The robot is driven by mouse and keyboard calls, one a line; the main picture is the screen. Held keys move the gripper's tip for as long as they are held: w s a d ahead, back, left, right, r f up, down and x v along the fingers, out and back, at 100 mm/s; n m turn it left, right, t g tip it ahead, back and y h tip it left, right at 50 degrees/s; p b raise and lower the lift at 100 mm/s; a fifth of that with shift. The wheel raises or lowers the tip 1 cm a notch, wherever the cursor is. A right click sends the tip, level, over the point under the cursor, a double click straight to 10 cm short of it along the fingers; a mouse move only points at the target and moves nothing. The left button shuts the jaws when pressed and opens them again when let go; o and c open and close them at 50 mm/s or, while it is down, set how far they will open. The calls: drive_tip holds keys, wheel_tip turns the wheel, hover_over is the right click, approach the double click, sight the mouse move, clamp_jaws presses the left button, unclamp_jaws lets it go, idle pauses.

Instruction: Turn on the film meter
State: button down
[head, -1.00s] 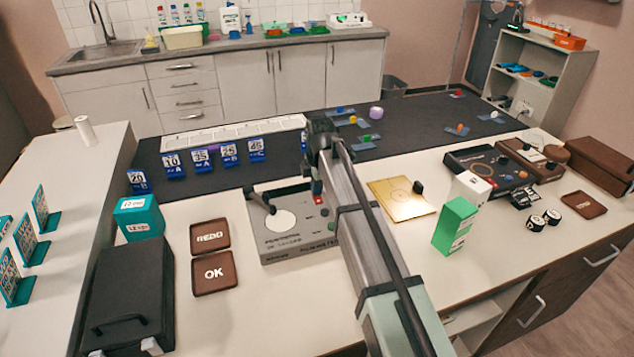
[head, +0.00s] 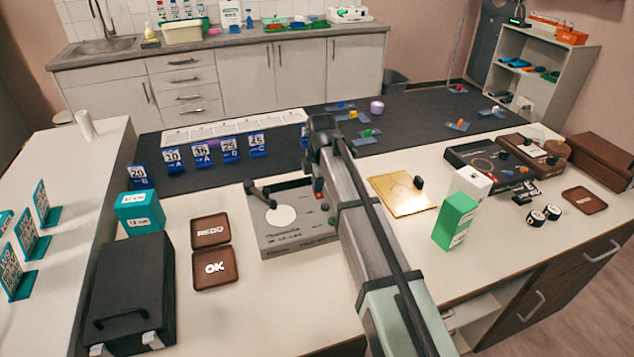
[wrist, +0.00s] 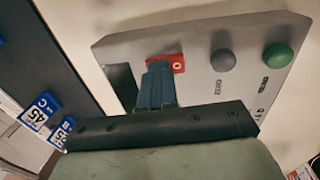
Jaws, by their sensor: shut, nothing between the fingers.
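The film meter (head: 285,238) is a grey box with a white round disc and a black arm at its left, on the white counter. My arm crosses in front of its right side. In the wrist view its grey panel (wrist: 195,45) shows a red switch (wrist: 179,64) with a white mark, a grey button (wrist: 223,60) and a green button (wrist: 278,55). My gripper (wrist: 157,68) is shut and empty, its fingertips over the left part of the red switch and hiding it. I cannot tell whether they touch it.
A gold plate (head: 402,194) and a green and white box (head: 455,222) stand right of the meter. Brown REDO (head: 211,243) and OK (head: 215,281) trays lie to its left. Blue number markers (head: 229,157) stand behind on the dark mat.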

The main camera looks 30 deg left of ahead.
drive_tip(key=shift+s+d, duration=0.3)
drive_tip(key=shift+r, duration=0.15)
wheel_tip(320, 180, up, 14)
drive_tip(key=s+d, duration=0.1)
drive_tip(key=shift+s+d, duration=0.15)
idle(0.5)
drive_tip(key=shift+f, duration=0.2)
